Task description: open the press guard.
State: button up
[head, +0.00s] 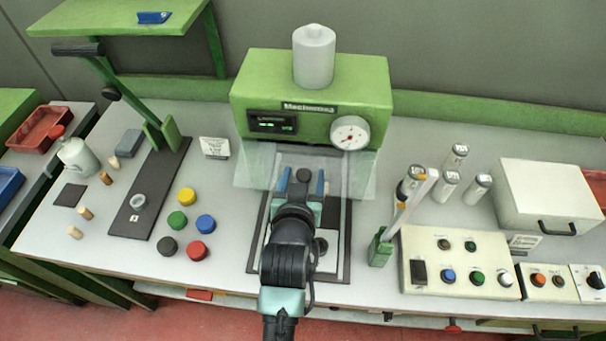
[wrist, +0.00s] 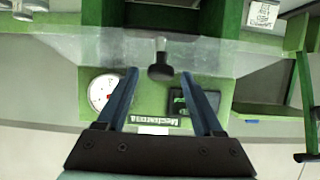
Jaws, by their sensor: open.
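The green press (head: 245,95) stands at the back middle of the bench, with a dial and a small display on its front. Its clear guard (head: 360,178) hangs down below the green head, and the panel also spans the wrist view (wrist: 225,55). A dark round knob (wrist: 160,70) on a short stem sticks out from the guard. My gripper (head: 302,180) is open in front of the guard, its blue fingers pointing at it. In the wrist view the knob appears between the two fingertips (wrist: 159,78), with a gap on each side. My arm hides part of the press base.
Several coloured caps (head: 187,196) and a dark stand with a lever (head: 140,215) are to the left. An upright pale lever (head: 410,205), several labelled cylinders (head: 449,185) and a button panel (head: 440,260) are to the right.

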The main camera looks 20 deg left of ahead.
grip_shut()
dwell(0.3)
dwell(1.1)
